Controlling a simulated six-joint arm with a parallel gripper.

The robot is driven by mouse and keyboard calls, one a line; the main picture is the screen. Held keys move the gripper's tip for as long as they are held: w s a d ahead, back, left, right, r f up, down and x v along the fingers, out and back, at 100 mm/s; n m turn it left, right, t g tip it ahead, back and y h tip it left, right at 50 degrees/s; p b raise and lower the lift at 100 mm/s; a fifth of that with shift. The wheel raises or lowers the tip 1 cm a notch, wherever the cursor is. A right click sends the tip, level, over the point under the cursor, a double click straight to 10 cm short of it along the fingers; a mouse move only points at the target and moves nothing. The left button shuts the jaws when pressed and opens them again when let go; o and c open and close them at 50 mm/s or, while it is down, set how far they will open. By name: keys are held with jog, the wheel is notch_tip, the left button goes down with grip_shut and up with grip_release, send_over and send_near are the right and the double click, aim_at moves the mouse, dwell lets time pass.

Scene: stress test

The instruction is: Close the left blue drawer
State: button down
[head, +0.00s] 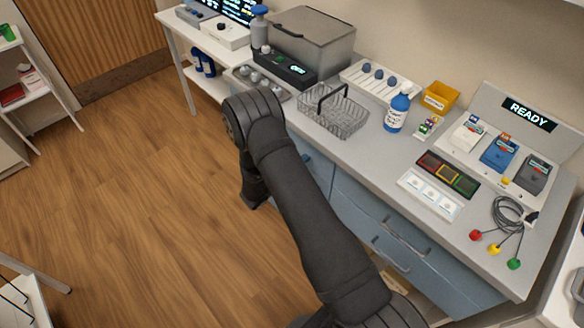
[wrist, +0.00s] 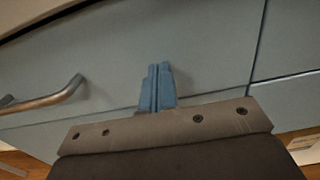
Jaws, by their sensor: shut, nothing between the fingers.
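In the wrist view, a blue-grey drawer front (wrist: 110,55) fills most of the picture, with a metal bar handle (wrist: 45,102) at the left. My gripper (wrist: 157,68) has its two blue fingers together and empty. The fingertips are at the drawer front, to the right of the handle; I cannot tell if they touch it. In the head view, the left blue drawer (head: 318,165) shows only in part beside my dark arm, under the counter. My arm hides the rest, and my fingers are hidden there. I cannot tell how far the drawer stands open.
More blue drawers (head: 385,240) with bar handles are to the right. The wooden floor (head: 150,180) at left is clear.

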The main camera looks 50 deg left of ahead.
jog(key=shift+w, duration=0.5)
jog(key=shift+a+r, duration=0.1)
jog(key=shift+r, duration=0.05)
jog(key=s, duration=1.4)
jog(key=shift+s, duration=0.35)
jog(key=w, duration=1.3)
jog(key=shift+w, duration=0.2)
